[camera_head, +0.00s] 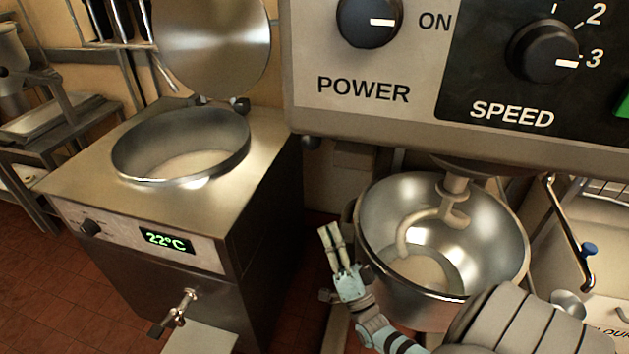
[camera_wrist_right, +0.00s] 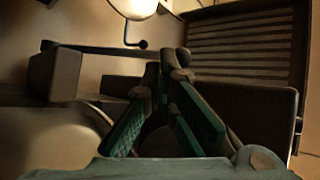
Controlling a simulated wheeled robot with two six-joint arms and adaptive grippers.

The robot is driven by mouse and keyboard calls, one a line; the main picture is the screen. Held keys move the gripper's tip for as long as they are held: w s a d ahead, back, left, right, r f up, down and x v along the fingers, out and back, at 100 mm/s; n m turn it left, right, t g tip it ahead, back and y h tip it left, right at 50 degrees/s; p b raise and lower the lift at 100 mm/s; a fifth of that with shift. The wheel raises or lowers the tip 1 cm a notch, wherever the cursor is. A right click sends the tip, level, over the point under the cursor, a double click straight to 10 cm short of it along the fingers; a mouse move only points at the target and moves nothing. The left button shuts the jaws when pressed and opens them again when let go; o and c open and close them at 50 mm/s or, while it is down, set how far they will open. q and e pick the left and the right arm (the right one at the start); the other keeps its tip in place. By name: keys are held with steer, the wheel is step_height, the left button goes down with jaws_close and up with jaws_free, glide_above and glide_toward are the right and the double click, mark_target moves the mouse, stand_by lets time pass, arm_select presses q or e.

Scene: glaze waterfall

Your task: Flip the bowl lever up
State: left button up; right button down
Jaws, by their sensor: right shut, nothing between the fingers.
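The mixer's steel bowl (camera_head: 505,225) hangs under the mixer head, with the dough hook (camera_head: 415,225) inside it and pale material at the bottom. My right gripper (camera_head: 330,232) is just left of the bowl, fingers pointing up, shut and empty. In the right wrist view its fingers (camera_wrist_right: 163,68) come together in front of a dark horizontal bar (camera_wrist_right: 95,49). A thin dark rod with a ball end (camera_wrist_right: 142,44) shows just beyond. I cannot tell for sure which part is the bowl lever, or whether the fingers touch the bar. My left gripper is not in view.
The mixer's control panel (camera_head: 365,60), with POWER and SPEED knobs, overhangs the top right. A steel kettle (camera_head: 85,190) with a raised lid (camera_head: 215,45) stands left, reading 22°C. A narrow gap of floor separates kettle and mixer. A bin labelled flour (camera_head: 605,325) is at the right.

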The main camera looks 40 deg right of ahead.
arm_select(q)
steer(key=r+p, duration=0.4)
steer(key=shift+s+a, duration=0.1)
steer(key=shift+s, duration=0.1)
arm_select(e)
steer(key=w+d+r+t, duration=0.1)
steer(key=w+r, duration=0.3)
steer(key=r, duration=0.3)
steer(key=w+d+r+m+h, duration=0.1)
steer(key=w+r, duration=0.3)
steer(key=r, duration=0.3)
steer(key=shift+d+m+t, duration=0.2)
steer(key=shift+m+t, duration=0.1)
steer(key=shift+t, duration=0.1)
arm_select(q)
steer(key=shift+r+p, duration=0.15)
steer(key=shift+p, duration=0.2)
arm_select(e)
steer(key=shift+r, duration=0.15)
